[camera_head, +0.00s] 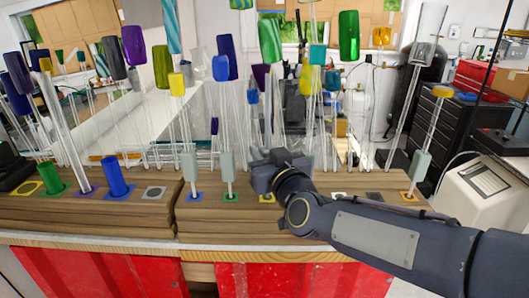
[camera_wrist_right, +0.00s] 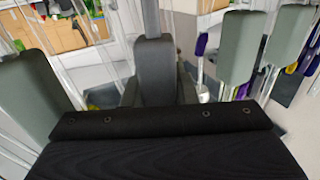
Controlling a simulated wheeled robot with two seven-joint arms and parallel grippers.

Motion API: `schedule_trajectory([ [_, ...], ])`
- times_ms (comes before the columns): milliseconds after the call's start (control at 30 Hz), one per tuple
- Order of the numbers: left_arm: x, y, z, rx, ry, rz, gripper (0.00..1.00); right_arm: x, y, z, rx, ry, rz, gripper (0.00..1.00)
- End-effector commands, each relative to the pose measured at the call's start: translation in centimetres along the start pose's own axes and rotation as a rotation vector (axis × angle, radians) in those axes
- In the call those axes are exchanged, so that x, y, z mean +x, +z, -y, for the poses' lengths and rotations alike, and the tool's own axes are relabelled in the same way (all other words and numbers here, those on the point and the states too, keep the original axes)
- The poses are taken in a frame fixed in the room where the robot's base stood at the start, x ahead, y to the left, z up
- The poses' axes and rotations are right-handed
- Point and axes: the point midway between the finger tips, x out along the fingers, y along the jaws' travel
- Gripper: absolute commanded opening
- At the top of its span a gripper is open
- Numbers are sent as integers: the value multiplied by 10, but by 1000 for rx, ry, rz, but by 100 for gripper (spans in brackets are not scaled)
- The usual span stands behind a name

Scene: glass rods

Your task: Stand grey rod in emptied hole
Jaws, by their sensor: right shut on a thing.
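My right gripper (camera_head: 278,165) is at the middle of the wooden racks, low over the right rack (camera_head: 215,222). In the right wrist view its fingers (camera_wrist_right: 157,92) are shut on a grey rod (camera_wrist_right: 155,65), which looks upright between them. In the head view the gripper hides most of this rod, and I cannot tell whether its lower end is in a hole. Other rods with grey ends stand on the blue pad (camera_head: 195,197), the green pad (camera_head: 230,197) and the orange pad (camera_head: 409,196). The grey pad (camera_head: 153,193) on the left rack has no rod. My left gripper is not in view.
A green rod (camera_head: 50,177) and a blue rod (camera_head: 115,176) stand on the left rack. Tall clear glass rods with coloured ends crowd behind the racks. A white pad (camera_head: 338,196) and a dark grey pad (camera_head: 374,197) show bare beside my right arm.

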Motion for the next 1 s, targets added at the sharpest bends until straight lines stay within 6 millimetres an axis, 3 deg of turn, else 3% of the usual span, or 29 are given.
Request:
schedule_trajectory([
  [933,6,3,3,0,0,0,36,0,9,0,0,0,-1,1],
  [967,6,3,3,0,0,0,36,0,8,0,0,0,-1,28],
  [1000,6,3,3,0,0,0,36,0,8,0,0,0,-1,33],
])
